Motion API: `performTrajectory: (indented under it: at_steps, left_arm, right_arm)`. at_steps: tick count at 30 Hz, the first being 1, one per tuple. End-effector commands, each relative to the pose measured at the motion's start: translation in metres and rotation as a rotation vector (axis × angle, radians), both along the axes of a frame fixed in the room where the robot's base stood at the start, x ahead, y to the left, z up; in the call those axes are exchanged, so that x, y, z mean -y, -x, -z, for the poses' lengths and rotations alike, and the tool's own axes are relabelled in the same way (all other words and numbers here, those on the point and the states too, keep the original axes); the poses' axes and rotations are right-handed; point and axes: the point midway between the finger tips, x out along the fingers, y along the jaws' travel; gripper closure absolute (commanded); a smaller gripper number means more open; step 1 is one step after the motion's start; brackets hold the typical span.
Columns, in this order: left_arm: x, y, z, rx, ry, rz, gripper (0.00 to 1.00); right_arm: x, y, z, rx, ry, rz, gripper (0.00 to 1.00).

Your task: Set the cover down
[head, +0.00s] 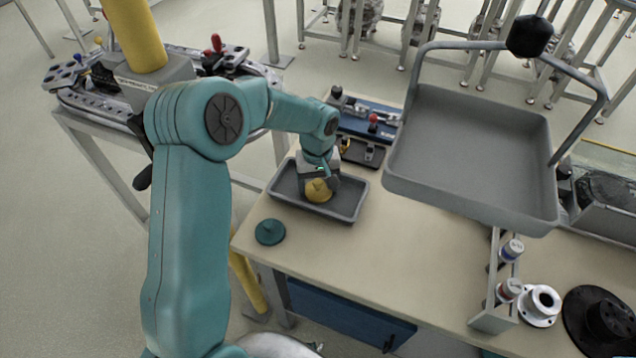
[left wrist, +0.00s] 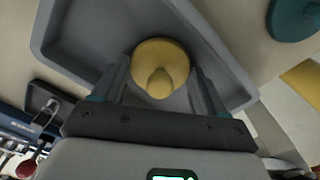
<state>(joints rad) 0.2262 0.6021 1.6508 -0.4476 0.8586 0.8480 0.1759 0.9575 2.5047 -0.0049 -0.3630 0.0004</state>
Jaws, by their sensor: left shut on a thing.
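A yellow round cover with a small knob (head: 318,192) is held by my left gripper (head: 321,181), whose jaws are shut on it. The cover is over or in the shallow dark grey tray (head: 352,208) on the bench; I cannot tell whether it touches the tray floor. In the left wrist view the yellow cover (left wrist: 160,62) shows between the two fingers, knob toward the camera, with the tray (left wrist: 75,35) behind it. A teal knobbed cover (head: 270,232) lies on the bench just left of the tray's near side. My right gripper is not in view.
A large grey tray with a handle (head: 472,160) looms at the right, near the camera. A tube rack (head: 493,318), a metal flange (head: 540,303) and a black hub (head: 598,322) stand at right. Mid-bench (head: 400,250) is clear.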

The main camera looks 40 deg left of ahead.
Motion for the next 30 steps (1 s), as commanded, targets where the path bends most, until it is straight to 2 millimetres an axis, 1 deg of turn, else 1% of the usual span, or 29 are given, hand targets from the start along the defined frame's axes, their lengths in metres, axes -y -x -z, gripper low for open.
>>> performTrajectory:
  at_steps: [4,5,6,7,15,18,20,23,27,30]
  left_arm:
    - [0.0,0.0,0.004,0.0,0.0,0.001,0.57]
    - [0.0,0.0,0.004,0.0,0.0,0.001,0.24]
    - [0.0,0.0,0.003,0.0,0.0,0.001,0.11]
    - [0.0,0.0,0.003,0.0,0.0,0.001,0.02]
    - [0.0,0.0,0.002,0.0,0.0,0.001,0.02]
    - [0.0,0.0,-0.004,0.0,0.0,0.001,0.02]
    - [0.0,-0.001,-0.009,0.004,-0.001,0.001,0.02]
    - [0.0,-0.001,-0.028,0.007,-0.001,0.0,0.02]
    - [0.0,-0.001,-0.063,0.007,-0.001,0.001,0.02]
    - [0.0,-0.001,-0.085,0.006,-0.001,0.0,0.02]
  right_arm:
    - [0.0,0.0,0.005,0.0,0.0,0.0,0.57]
    - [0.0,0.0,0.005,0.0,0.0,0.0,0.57]
    - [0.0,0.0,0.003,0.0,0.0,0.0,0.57]
    - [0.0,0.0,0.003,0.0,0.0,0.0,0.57]
    - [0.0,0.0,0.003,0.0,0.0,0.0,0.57]
    - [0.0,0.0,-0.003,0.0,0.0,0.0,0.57]
    - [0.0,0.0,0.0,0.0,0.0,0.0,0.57]
    - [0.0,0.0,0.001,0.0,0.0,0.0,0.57]
    - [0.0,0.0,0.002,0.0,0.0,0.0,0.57]
    - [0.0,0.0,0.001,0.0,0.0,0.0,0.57]
